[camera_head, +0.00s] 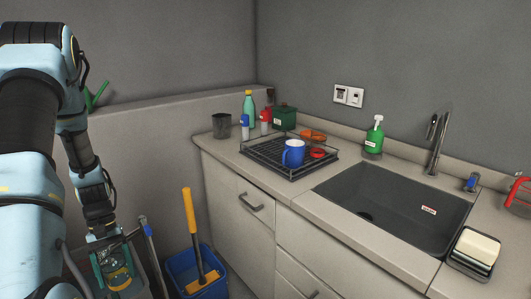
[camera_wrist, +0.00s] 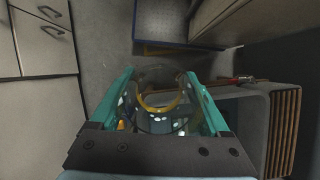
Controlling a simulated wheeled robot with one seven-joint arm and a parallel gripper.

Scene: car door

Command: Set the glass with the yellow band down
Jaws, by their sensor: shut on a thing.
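The clear glass with the yellow band (camera_wrist: 160,108) is between the teal fingers of my gripper (camera_wrist: 158,82) in the wrist view. The gripper is shut on it. In the head view my gripper (camera_head: 113,262) hangs low at the lower left, left of the counter, with the glass (camera_head: 119,280) small and partly hidden by the fingers. It is held over or in front of a grey box-like thing; I cannot tell whether it touches anything below.
A blue bucket (camera_head: 181,272) with a yellow-handled tool (camera_head: 189,215) stands on the floor, right of my gripper. The counter (camera_head: 222,150) bears a dark drying rack (camera_head: 262,157) with a blue mug (camera_head: 293,153), a sink (camera_head: 390,210) and bottles. Its left front corner has some bare room.

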